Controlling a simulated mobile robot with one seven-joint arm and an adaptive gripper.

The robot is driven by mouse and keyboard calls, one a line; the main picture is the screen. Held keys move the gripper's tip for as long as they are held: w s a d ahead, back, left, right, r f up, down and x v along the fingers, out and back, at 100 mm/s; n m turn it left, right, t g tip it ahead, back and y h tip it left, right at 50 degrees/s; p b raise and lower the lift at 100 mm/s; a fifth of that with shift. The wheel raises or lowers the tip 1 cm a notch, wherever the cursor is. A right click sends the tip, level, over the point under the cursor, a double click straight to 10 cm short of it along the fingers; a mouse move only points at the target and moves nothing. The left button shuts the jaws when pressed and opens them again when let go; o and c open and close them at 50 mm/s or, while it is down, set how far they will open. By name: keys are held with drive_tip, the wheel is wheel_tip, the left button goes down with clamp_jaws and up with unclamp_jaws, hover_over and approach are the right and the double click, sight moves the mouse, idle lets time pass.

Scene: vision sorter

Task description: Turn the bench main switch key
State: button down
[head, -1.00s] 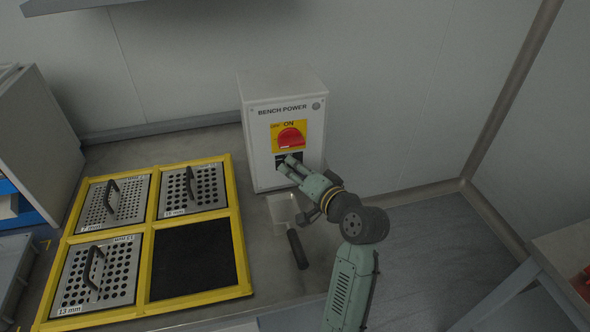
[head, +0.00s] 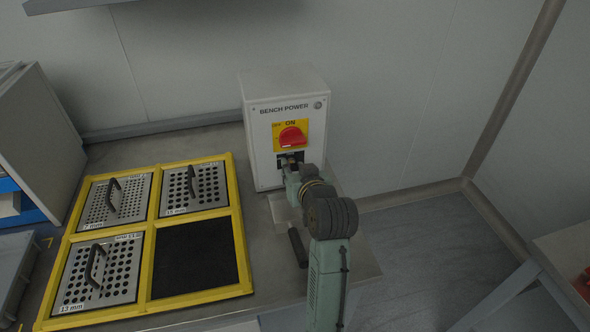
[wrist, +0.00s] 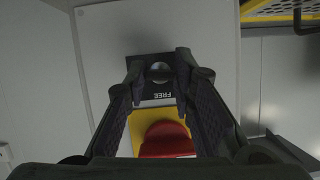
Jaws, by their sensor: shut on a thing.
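The white bench power box (head: 257,150) stands on the bench with a yellow plate (head: 304,130) and a red rotary knob (head: 291,137) on its front. Below the knob is a black key plate (head: 280,160). In the wrist view this plate (wrist: 150,92) appears upside down and reads FREE, with the round metal key part (wrist: 159,70) on it. My gripper (head: 291,162) is at this plate, and its dark fingers (wrist: 159,68) are on both sides of the key. It is shut on the key, most of which the fingers hide in the head view.
A yellow frame (head: 150,222) on the left holds several perforated steel plates with handles and one black panel. A scoop with a black handle (head: 298,248) lies on the bench beside my arm. A second table (head: 565,250) stands at the right.

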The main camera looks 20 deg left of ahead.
drive_tip(key=shift+n+h, duration=0.3)
drive_tip(key=shift+n, duration=0.1)
idle(0.3)
drive_tip(key=c, duration=1.4)
unclamp_jaws()
drive_tip(key=shift+o, duration=0.2)
